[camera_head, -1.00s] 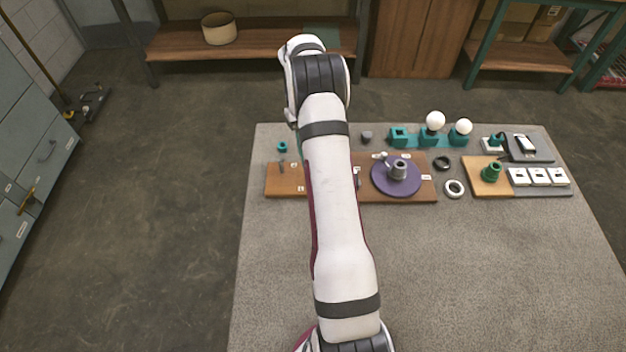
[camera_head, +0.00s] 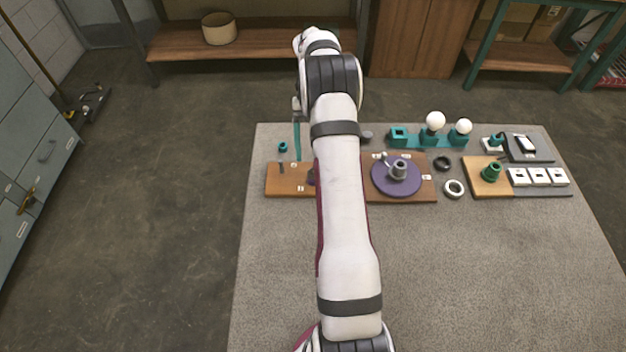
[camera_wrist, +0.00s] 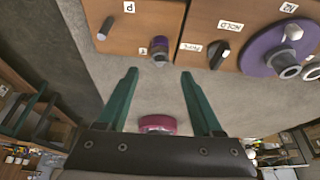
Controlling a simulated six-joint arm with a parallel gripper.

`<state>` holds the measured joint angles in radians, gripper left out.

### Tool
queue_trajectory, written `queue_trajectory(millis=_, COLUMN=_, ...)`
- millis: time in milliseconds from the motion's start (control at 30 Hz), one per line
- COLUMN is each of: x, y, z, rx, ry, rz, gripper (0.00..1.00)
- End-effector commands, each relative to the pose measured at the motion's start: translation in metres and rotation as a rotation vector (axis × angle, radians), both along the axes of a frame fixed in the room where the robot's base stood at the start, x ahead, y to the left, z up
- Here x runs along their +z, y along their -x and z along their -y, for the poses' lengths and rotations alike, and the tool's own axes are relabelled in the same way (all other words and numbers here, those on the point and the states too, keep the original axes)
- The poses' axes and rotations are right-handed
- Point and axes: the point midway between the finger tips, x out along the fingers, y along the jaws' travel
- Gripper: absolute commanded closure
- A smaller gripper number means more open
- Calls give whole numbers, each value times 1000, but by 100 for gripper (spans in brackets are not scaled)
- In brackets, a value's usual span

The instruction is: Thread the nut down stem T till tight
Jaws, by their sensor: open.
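Stem T stands on the wooden board by the T label; in the wrist view its grey tip (camera_wrist: 160,61) shows. A purple collar, seemingly the nut (camera_wrist: 158,46), sits around it at the board side; whether it is tight I cannot tell. A little purple also shows beside my arm in the head view (camera_head: 311,178). My gripper (camera_wrist: 158,73) is open and empty, its two teal fingers apart. In the wrist view the stem appears between and just beyond the fingertips, touching neither. In the head view one teal finger shows left of my arm.
A bare dark peg (camera_wrist: 106,28) stands by the P label. A black knob (camera_wrist: 219,54) sits between the HOLD label and another label. Lamp parts line the back; the table front is clear.

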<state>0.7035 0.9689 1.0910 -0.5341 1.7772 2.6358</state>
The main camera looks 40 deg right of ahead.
Motion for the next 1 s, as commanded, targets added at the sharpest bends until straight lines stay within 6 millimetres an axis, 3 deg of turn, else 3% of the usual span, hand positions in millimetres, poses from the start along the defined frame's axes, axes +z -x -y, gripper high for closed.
queue_trajectory(millis=200, x=59, y=-19, z=19, rx=0, ry=6, rz=3, gripper=33)
queue_trajectory(millis=300, x=77, y=-22, z=24, rx=8, ry=4, rz=-7, gripper=33)
queue_trajectory(millis=767, x=103, y=-30, z=22, rx=46, ry=-7, rz=12, gripper=33)
queue_trajectory(millis=867, x=136, y=-34, z=-10, rx=362, ry=-69, rz=73, gripper=33)
queue_trajectory(millis=1000, x=194, y=-13, z=-105, rx=1186, ry=-247, rz=241, gripper=33)
